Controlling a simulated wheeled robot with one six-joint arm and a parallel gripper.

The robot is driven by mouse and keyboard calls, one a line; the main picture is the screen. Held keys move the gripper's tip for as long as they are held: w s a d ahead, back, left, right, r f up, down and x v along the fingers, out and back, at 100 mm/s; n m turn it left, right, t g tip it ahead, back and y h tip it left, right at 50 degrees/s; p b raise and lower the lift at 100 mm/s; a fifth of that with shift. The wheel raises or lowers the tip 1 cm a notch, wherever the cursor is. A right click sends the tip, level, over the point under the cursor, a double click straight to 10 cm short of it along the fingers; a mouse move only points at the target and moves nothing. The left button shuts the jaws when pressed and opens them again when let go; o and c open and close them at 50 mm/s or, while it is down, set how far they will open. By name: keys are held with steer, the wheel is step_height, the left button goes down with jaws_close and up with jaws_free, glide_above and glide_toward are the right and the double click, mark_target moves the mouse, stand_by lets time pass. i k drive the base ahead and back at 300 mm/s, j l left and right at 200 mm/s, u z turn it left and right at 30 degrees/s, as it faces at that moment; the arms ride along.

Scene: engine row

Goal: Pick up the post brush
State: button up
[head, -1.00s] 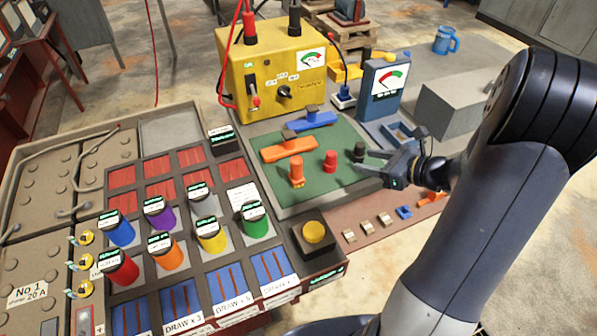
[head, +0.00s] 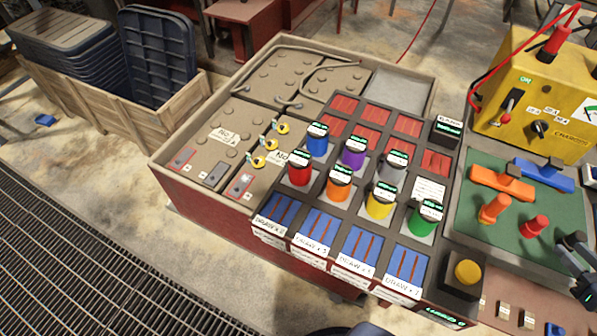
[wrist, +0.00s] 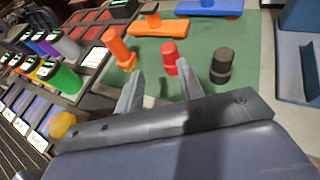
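On the green mat (head: 540,262), an upright orange piece with a wider foot (head: 494,208) stands left of a short red piece (head: 535,226). No label shows which is the post brush; the orange piece looks most like it. In the wrist view the orange piece (wrist: 118,47) is ahead and left of my gripper (wrist: 158,84), the red piece (wrist: 169,57) is just beyond the fingertips, and a black cylinder (wrist: 222,66) is to the right. My gripper is open and empty. It shows partly at the right edge of the head view (head: 574,254).
An orange bar (head: 502,183) and a blue bar (head: 543,174) lie behind on the mat. A yellow meter box (head: 535,95) stands behind them. Several coloured cylinders, such as a green one (head: 425,216), stand left on the panel. A yellow button (head: 467,272) is nearer.

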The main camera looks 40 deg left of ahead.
mark_target(488, 215)
steer(key=u, duration=2.25)
steer(key=j+z, duration=0.1)
steer(key=z, duration=1.55)
steer(key=l+z, duration=0.3)
steer(key=k+l, duration=0.3)
steer(key=i+l+u, duration=0.15)
steer(key=i+l, duration=0.25)
steer(key=i+l+u, duration=0.2)
steer(key=i+l, duration=0.15)
steer(key=l, duration=0.25)
steer(key=i+l, duration=0.1)
steer(key=i, duration=0.15)
